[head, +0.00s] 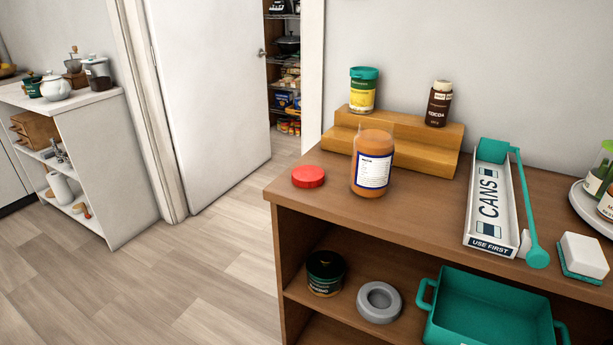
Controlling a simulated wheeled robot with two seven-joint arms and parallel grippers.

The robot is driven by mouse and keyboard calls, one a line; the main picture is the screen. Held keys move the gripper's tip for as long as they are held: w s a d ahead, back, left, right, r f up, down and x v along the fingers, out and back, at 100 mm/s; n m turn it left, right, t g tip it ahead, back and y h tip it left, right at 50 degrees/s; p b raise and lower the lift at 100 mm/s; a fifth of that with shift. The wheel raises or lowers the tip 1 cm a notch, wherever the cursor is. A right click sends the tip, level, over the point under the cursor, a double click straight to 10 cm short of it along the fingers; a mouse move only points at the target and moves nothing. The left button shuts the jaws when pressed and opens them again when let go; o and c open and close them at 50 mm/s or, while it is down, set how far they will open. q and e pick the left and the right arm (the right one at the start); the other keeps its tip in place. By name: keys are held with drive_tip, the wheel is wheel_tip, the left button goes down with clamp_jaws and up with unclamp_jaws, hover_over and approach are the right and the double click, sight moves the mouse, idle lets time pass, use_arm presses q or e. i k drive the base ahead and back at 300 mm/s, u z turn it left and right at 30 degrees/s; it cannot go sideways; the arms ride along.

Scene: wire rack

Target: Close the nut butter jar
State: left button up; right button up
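The nut butter jar (372,165) stands upright on the wooden cabinet top, with a white and blue label and tan contents. Its clear top rim shows no lid on it. A red lid (308,176) lies flat on the cabinet top to the left of the jar, apart from it and near the left edge. Neither of my grippers is in the head view.
A stepped wooden riser (420,145) behind the jar holds a green-lidded container (363,90) and a cocoa jar (439,103). A cans dispenser (490,200) stands to the right. The lower shelf holds a dark jar (326,273), a grey ring (379,302) and a teal bin (490,305).

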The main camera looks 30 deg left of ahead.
sight(374, 144)
drive_tip(key=u, duration=0.55)
drive_tip(key=k, duration=1.25)
drive_tip(key=z, duration=0.5)
drive_tip(key=i, duration=1.75)
drive_tip(key=u, duration=0.6)
